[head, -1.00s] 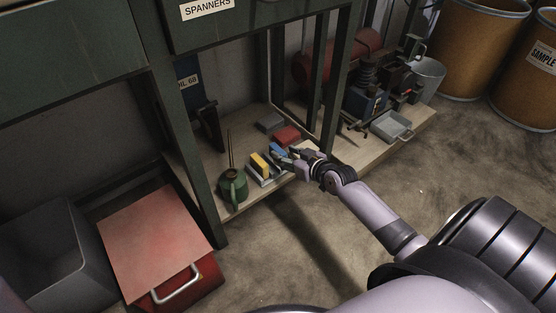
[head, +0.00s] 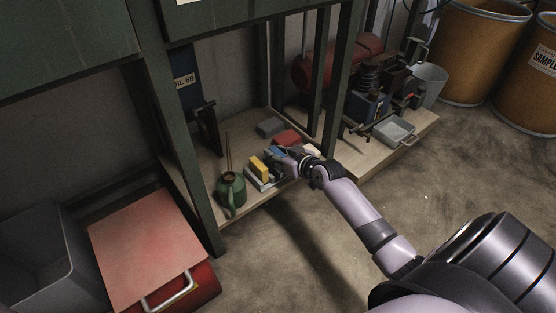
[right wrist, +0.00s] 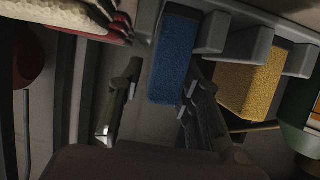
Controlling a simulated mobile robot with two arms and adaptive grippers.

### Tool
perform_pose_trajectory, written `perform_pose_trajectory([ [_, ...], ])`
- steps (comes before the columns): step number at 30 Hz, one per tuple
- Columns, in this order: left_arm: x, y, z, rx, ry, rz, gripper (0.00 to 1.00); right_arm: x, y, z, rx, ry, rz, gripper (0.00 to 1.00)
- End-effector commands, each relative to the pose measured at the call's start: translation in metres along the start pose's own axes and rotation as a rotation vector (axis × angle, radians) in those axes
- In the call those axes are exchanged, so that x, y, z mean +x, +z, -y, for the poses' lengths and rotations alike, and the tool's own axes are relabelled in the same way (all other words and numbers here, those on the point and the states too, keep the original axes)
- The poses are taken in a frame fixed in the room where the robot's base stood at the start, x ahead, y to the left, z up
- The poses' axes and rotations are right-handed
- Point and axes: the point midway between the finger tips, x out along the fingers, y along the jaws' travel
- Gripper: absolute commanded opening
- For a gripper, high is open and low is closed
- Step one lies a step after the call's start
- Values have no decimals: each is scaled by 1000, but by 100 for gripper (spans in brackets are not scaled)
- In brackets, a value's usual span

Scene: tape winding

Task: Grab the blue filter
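The blue filter (head: 271,153) is a block standing in a grey holder (head: 254,183) on the low wooden shelf, partly hidden by my right gripper (head: 281,157) in the head view. In the right wrist view the blue filter (right wrist: 174,58) is upright and textured. My right gripper (right wrist: 155,105) is open, with one finger left of the filter and the other at its lower right edge. A gap shows on the left side; contact on the right cannot be told. My left gripper is not in view.
A yellow filter (head: 260,167) sits beside the blue one in the holder. A green oil can (head: 231,188) stands to the left. A red block (head: 287,138) and a grey block (head: 270,127) lie behind. Dark green shelf posts (head: 336,85) stand close to my arm.

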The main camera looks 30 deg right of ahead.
Motion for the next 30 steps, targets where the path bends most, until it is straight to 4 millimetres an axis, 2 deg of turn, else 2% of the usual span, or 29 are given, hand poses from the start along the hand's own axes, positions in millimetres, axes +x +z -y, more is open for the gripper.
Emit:
perform_pose_trajectory([
  [2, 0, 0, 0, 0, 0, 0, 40, 0, 0, 0, 0, 0, 0, 25],
  [13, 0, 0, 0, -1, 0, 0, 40, 0, 0, 0, 0, 0, 0, 0],
  [23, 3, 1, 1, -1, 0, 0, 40, -2, -4, 0, -1, 0, -1, 0],
  [26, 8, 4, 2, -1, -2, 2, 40, -5, -12, 0, -2, 0, -1, 0],
  [30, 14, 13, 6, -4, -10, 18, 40, -14, -33, 0, -2, 1, -3, 0],
])
